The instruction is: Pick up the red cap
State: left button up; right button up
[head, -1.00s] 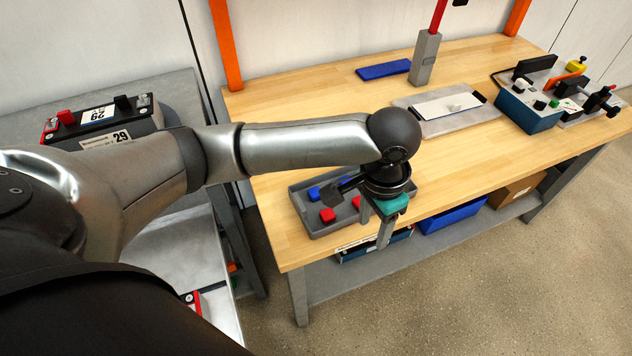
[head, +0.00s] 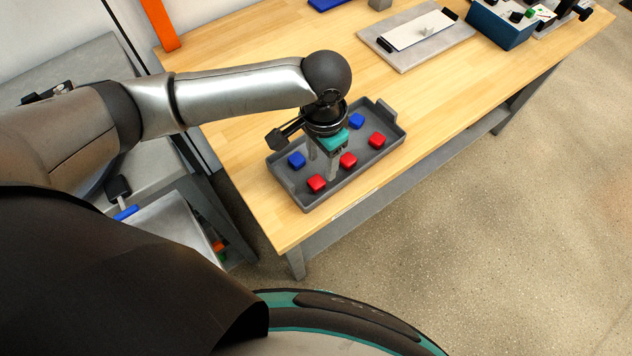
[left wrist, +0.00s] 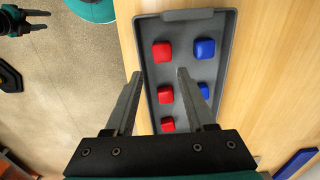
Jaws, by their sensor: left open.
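Three red caps lie in a row along the front side of a grey tray: a left one (head: 317,183), a middle one (head: 348,160) and a right one (head: 377,139). The left wrist view shows them as the upper (left wrist: 162,50), middle (left wrist: 165,94) and lower (left wrist: 167,125) caps. My left gripper (head: 322,166) is open and empty, pointing down over the tray. In the left wrist view its fingertips (left wrist: 160,76) stand apart, and the space between them lies over the gap between the upper and middle red caps. Their height above the caps is unclear.
The grey tray (head: 393,148) sits near the bench's front edge. Blue caps (head: 297,159) (head: 356,121) lie along its back side; another (left wrist: 203,91) is partly behind a finger. A grey plate (head: 400,62) and a blue box (head: 497,28) stand farther right. Bench around the tray is clear.

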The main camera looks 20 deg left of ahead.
aim_at(319, 179)
pick_arm(q)
notch_tip(319, 179, down, 2)
jog(key=shift+f, duration=0.1)
jog(key=f, duration=0.1)
jog(key=f+b, duration=0.1)
jog(key=f, duration=0.1)
jog(key=shift+a+f, duration=0.3)
jog(key=shift+f, duration=0.1)
jog(key=shift+f+b, duration=0.35)
jog(key=shift+f, duration=0.2)
pick_arm(e)
jog(key=shift+w+a+f, duration=0.2)
jog(key=shift+a+f, duration=0.1)
jog(key=shift+f, duration=0.2)
jog(key=shift+w+a+f, duration=0.2)
jog(key=shift+a+f, duration=0.05)
jog(key=shift+f, duration=0.25)
pick_arm(q)
jog(key=shift+c, duration=0.2)
jog(key=c, duration=0.8)
grip_shut()
pick_arm(e)
jog(key=shift+d, duration=0.2)
